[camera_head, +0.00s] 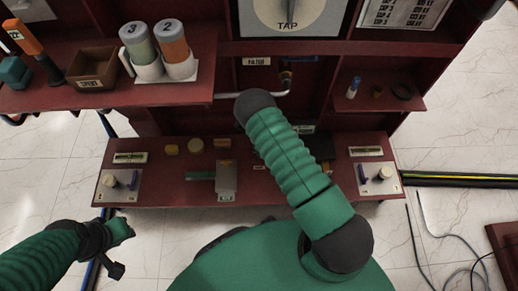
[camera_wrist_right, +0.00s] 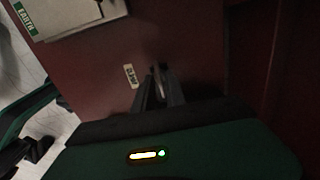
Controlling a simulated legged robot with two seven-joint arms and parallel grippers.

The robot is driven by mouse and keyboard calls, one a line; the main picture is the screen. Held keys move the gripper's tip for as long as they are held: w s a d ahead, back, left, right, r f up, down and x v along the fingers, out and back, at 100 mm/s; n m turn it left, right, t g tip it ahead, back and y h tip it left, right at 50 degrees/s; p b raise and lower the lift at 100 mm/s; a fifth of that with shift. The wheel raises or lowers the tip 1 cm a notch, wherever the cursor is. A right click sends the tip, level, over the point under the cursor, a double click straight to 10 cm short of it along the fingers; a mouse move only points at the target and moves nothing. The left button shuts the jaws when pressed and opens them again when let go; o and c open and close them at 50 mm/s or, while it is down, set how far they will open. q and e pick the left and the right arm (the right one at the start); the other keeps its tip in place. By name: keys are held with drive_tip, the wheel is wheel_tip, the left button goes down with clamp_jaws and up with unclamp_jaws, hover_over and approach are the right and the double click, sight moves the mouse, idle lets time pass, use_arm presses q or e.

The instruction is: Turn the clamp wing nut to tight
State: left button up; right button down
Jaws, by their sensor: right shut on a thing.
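My right gripper (camera_wrist_right: 158,80) shows in the right wrist view, its dark fingers close together over the dark red panel. It is shut on a small thin thing at the fingertips, where the clamp wing nut would be; the fingers hide most of it, so its shape and angle cannot be told. A small pale label (camera_wrist_right: 130,76) is just left of the fingertips. In the head view my green right arm hides this gripper and the clamp. My left gripper (camera_head: 121,231) is low at the left, off the shelf's front edge; its jaws are too small to read.
A grey box (camera_head: 226,178) with an EARTH label (camera_wrist_right: 26,18) stands left of the right gripper. Numbered cups (camera_head: 140,45) and a brown bin (camera_head: 92,68) stand on the upper left shelf.

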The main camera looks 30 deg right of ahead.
drive_tip(key=c, duration=1.6)
unclamp_jaws()
wheel_tip(320, 180, up, 17)
drive_tip(key=p, duration=0.7)
drive_tip(key=shift+f+p, duration=0.15)
drive_tip(key=shift+p, duration=0.2)
